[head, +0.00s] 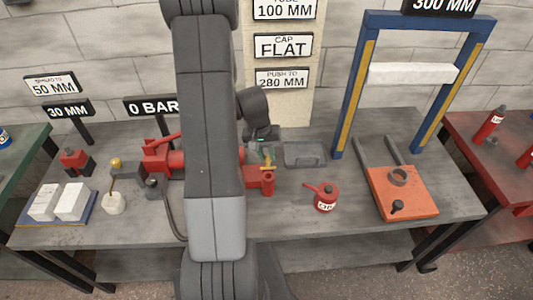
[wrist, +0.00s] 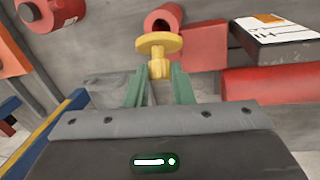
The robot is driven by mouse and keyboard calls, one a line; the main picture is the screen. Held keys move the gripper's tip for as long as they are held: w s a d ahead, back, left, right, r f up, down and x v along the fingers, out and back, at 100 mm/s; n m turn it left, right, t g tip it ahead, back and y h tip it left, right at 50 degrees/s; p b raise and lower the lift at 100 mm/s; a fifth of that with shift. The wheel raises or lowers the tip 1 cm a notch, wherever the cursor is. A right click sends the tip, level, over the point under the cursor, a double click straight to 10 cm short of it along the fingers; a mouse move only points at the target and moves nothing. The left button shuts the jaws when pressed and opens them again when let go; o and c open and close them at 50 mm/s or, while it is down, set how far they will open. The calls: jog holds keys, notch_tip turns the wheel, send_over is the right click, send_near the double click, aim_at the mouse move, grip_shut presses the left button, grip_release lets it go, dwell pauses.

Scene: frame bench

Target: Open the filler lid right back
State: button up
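A yellow brass piece with a round flange and a short stem (wrist: 158,45) stands in front of my gripper in the wrist view, beside red pump parts. It may be the filler lid or its knob; I cannot tell for sure. My gripper (wrist: 160,74) has its two green fingers apart, with the stem's lower end between or just beyond their tips. Bare gaps show on both sides of it, so no grip is visible. In the head view my gripper (head: 262,146) is at the red pump's right end, above a red upright cylinder (head: 267,183); my arm hides much of the pump.
The red pump body (head: 160,160) lies left of my arm, with a hose. A grey tray (head: 305,153) is just right of my gripper. A red oil can (head: 325,198) and the blue press frame (head: 350,85) stand farther right. Bench front is mostly clear.

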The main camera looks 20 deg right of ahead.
grip_shut()
jog(key=shift+w+r, duration=0.1)
jog(key=shift+w+d+g+p, duration=0.15)
jog(key=shift+w+g+p, duration=0.25)
jog(key=shift+g+p, duration=0.45)
jog(key=shift+w+d+f+n+g+y+b, duration=0.2)
jog(key=shift+w+f+g+y, duration=0.35)
jog(key=shift+g, duration=0.9)
jog(key=shift+w+d+f+n+g+y+b, duration=0.2)
jog(key=shift+w+f+g, duration=0.5)
jog(key=shift+g, duration=0.75)
jog(key=shift+w+d+f+n+g+y+b, duration=0.15)
jog(key=shift+w+f+g+y, duration=0.5)
jog(key=shift+g, duration=0.8)
jog(key=shift+w+r, duration=0.15)
jog(key=shift+w, duration=0.05)
